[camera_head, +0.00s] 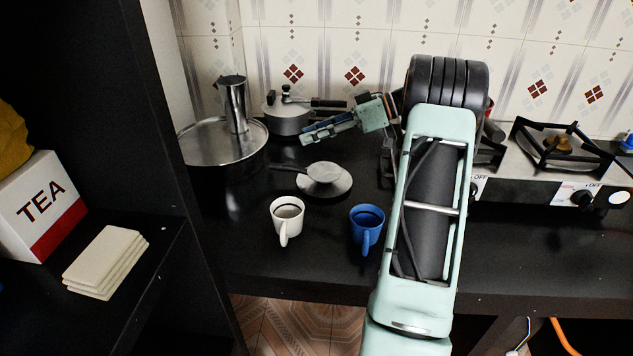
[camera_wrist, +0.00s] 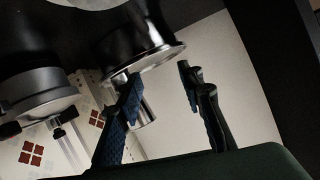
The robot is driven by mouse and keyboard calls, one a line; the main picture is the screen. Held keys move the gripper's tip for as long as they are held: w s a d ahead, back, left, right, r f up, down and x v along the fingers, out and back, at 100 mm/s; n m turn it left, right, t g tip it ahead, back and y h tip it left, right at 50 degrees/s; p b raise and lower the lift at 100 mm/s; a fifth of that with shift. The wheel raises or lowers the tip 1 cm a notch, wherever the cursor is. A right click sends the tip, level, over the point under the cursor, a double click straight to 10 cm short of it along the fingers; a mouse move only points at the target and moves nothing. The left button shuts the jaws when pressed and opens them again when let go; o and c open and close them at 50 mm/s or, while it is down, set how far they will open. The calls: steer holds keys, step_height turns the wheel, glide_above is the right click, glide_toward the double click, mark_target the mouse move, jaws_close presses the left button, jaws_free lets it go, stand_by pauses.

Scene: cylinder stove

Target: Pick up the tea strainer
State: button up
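What looks like the tea strainer is a small, shallow round grey piece (camera_head: 323,171) with a dark handle reaching left. It lies on or forms part of a wider round grey dish (camera_head: 330,189) on the black counter; I cannot tell exactly where they join. My gripper (camera_head: 306,136) is above and behind it, pointing left, empty. In the wrist view my gripper (camera_wrist: 161,80) has its two blue-black fingers apart, with nothing between them but background. A pale round edge (camera_wrist: 92,3) is cut off at the top there; I cannot tell whether it is the dish.
A grey pressure cooker (camera_head: 287,118) is behind my gripper. A white mug (camera_head: 287,215) and blue mug (camera_head: 367,225) stand in front. The stove (camera_head: 560,165) is right.

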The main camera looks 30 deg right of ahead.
glide_toward(289, 171)
steer(key=shift+w+a+f+b, duration=0.2)
steer(key=shift+w+a, duration=0.2)
steer(key=shift+w, duration=0.1)
steer(key=shift+w+a+f+b, duration=0.2)
steer(key=shift+w+a+f, duration=0.05)
steer(key=shift+w+a, duration=0.25)
steer(key=shift+x, duration=3.75)
jaws_close()
